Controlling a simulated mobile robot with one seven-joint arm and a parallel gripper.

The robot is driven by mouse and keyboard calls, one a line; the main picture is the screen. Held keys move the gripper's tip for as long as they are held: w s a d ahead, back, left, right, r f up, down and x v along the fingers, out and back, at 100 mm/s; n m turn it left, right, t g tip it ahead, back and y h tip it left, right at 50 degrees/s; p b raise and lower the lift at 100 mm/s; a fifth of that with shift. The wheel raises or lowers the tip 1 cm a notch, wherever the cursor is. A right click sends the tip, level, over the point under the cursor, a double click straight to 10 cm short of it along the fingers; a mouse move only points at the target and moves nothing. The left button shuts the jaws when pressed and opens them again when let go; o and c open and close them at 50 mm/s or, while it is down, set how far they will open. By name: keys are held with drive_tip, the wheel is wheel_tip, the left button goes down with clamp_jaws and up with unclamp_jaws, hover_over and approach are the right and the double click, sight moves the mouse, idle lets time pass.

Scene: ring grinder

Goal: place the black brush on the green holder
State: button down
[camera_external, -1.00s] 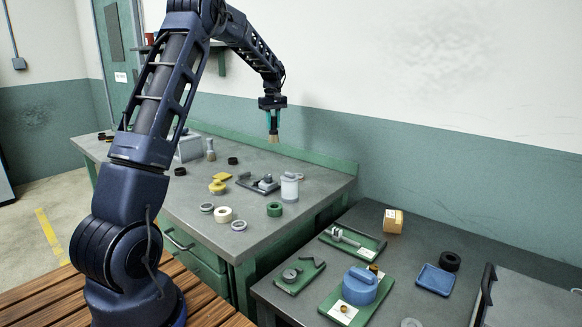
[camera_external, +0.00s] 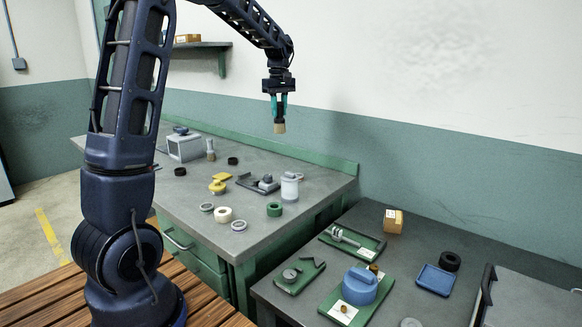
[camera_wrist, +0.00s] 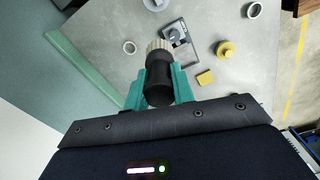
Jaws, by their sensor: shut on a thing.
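My gripper (camera_external: 279,102) is raised above the far edge of the left workbench, teal fingers pointing down. It is shut on the black brush, whose pale bristles (camera_external: 279,127) hang below the fingers. In the wrist view the brush's black handle (camera_wrist: 159,84) sits between both teal fingers, bristles pointing away. On the right bench are several green trays. One small green tray (camera_external: 313,272) carries a grey round part and dark bracket; another (camera_external: 370,247) carries a grey metal part. I cannot tell which green piece is the holder.
The left workbench (camera_external: 185,200) holds a grey box (camera_external: 185,147), another brush (camera_external: 210,150), a white cylinder (camera_external: 289,187), a green ring (camera_external: 274,209) and several small rings.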

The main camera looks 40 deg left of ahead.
drive_tip(key=s+d, duration=1)
drive_tip(key=s, duration=0.4)
drive_tip(key=shift+n, duration=0.4)
wheel_tip(320, 180, down, 20)
drive_tip(key=shift+f, duration=0.1)
drive_tip(key=shift+f, duration=0.1)
drive_tip(key=c, duration=1.2)
unclamp_jaws()
